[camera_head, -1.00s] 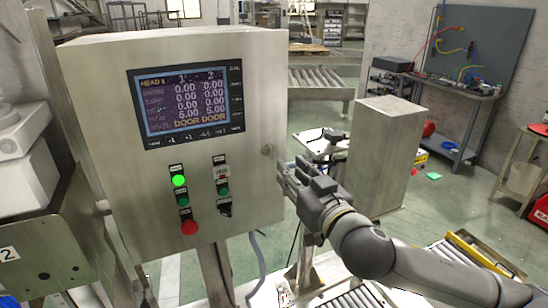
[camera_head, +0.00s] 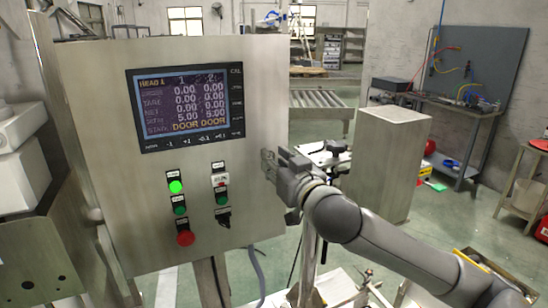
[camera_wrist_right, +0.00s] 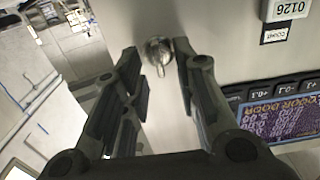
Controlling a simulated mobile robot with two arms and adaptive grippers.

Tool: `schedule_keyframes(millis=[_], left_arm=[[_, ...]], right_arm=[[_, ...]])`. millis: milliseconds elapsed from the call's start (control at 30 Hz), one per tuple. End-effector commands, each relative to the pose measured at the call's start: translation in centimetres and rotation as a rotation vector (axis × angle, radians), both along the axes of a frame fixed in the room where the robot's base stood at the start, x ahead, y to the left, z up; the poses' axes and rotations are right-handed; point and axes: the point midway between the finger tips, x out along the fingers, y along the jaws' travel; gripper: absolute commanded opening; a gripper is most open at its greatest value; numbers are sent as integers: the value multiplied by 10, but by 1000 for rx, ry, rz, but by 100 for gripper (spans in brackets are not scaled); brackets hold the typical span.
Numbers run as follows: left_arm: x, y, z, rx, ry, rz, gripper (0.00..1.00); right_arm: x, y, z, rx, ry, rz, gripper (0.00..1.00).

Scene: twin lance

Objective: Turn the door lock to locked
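The door lock is a small round metal knob with a narrow tab (camera_wrist_right: 158,52) on the steel cabinet face, seen in the right wrist view. My right gripper (camera_wrist_right: 155,66) is open, with one finger on each side of the lock and gaps visible to both. In the head view my right gripper (camera_head: 268,160) is at the right edge of the cabinet door (camera_head: 130,220), over the lock, which its fingers hide there. My left gripper is not in view.
The cabinet door carries a screen (camera_head: 186,106) reading DOOR, a lit green button (camera_head: 175,187), a red button (camera_head: 186,238) and a small black switch (camera_head: 223,219). A roller conveyor (camera_head: 322,103) lies behind.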

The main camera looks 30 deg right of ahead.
Motion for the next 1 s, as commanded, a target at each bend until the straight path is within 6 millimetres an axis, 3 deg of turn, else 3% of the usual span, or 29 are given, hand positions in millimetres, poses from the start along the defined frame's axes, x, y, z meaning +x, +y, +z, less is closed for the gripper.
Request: schedule_keyframes(millis=[200,467,700,1000], left_arm=[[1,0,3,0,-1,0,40],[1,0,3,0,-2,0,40],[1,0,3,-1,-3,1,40],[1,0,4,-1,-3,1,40]], right_arm=[[13,0,0,0,0,1,28],[14,0,-1,-1,0,1,28],[14,0,-1,-1,0,2,0],[14,0,0,-30,2,2,0]])
